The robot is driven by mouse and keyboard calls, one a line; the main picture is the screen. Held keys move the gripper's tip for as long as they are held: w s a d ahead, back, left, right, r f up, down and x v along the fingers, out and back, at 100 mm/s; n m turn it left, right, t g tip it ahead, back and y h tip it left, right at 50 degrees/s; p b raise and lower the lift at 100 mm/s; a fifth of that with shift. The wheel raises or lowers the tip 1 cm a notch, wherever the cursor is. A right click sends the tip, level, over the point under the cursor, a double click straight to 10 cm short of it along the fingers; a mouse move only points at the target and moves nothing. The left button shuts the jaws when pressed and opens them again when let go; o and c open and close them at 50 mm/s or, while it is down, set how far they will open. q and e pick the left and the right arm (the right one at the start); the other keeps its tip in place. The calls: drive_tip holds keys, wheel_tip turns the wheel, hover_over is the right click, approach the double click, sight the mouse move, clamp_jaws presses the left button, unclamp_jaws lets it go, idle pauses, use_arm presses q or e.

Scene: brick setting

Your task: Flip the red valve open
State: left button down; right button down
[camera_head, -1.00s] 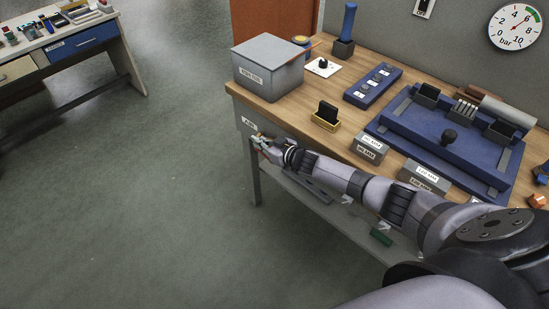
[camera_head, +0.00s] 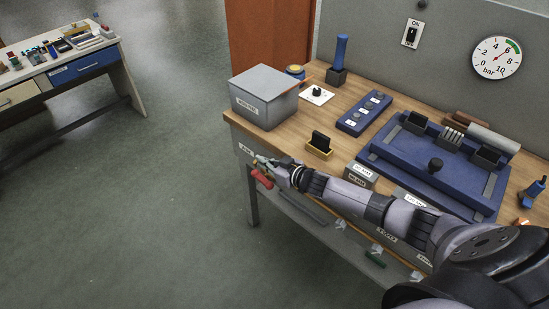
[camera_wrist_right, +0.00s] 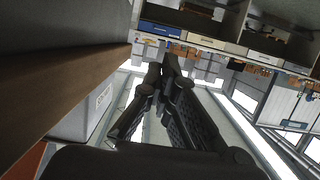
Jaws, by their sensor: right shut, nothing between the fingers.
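The red valve handle (camera_head: 262,179) shows at the front left corner of the workbench, just below my right gripper's fingers. Its valve body is mostly hidden behind the gripper. My right gripper (camera_head: 262,163) is at the bench's front edge, shut and empty. I cannot tell whether its fingers touch the handle. In the right wrist view, the shut fingers (camera_wrist_right: 166,68) point away from the camera, and the red handle does not show there. My left gripper is not in view.
The wooden workbench (camera_head: 232,121) carries a grey lidded box (camera_head: 264,96), a blue button panel (camera_head: 364,113) and a large blue fixture (camera_head: 400,150). A pressure gauge (camera_head: 497,58) hangs on the back wall. Open floor lies left of the bench.

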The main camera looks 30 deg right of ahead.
drive_tip(key=shift+s+d+r, duration=0.2)
drive_tip(key=shift+s+r, duration=0.35)
drive_tip(key=shift+s, duration=0.1)
drive_tip(key=shift+s+d+r, duration=0.25)
drive_tip(key=shift+s+r, duration=0.35)
drive_tip(key=shift+s, duration=0.1)
drive_tip(key=shift+s+d+r, duration=0.2)
drive_tip(key=shift+s+r, duration=0.35)
drive_tip(key=shift+s, duration=0.1)
drive_tip(key=shift+a, duration=0.1)
